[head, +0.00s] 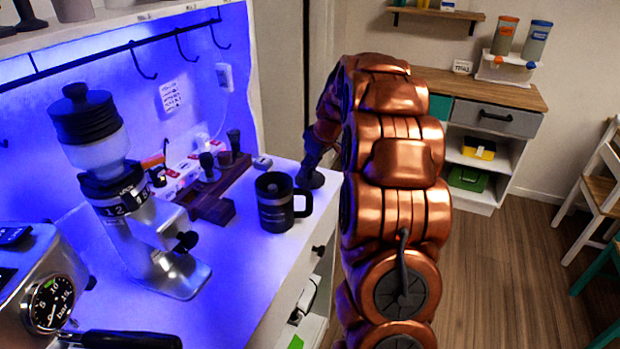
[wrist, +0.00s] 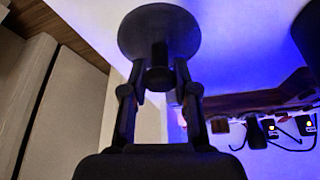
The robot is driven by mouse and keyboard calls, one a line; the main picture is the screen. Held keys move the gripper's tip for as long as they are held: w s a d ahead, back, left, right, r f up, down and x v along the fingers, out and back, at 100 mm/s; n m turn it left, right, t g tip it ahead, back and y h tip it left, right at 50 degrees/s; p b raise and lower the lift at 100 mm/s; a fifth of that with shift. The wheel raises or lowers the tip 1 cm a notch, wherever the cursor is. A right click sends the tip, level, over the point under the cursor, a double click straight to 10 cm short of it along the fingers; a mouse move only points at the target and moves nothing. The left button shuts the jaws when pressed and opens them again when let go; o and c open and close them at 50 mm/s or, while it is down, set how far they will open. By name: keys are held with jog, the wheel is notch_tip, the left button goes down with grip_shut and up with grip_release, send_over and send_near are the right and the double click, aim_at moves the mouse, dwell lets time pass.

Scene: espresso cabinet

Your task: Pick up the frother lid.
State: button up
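The frother lid (wrist: 158,32) is a dark round disc with a short knob standing up from it. In the wrist view it is at the top middle, straight in front of my gripper (wrist: 160,72). The two fingers are drawn in, one on each side of the knob, and appear to touch it. In the head view the lid (head: 310,178) is a small dark shape at the right edge of the white counter, below my gripper (head: 318,158). I cannot tell whether it rests on the counter or is slightly above it.
A dark mug (head: 275,205) stands close to the left of the lid. A wooden tamper stand (head: 212,205), a grinder (head: 160,235) and an espresso machine (head: 40,285) are further left on the counter (head: 235,265). Open floor lies right of my arm.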

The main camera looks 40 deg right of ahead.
grip_shut()
jog(key=shift+r, duration=0.1)
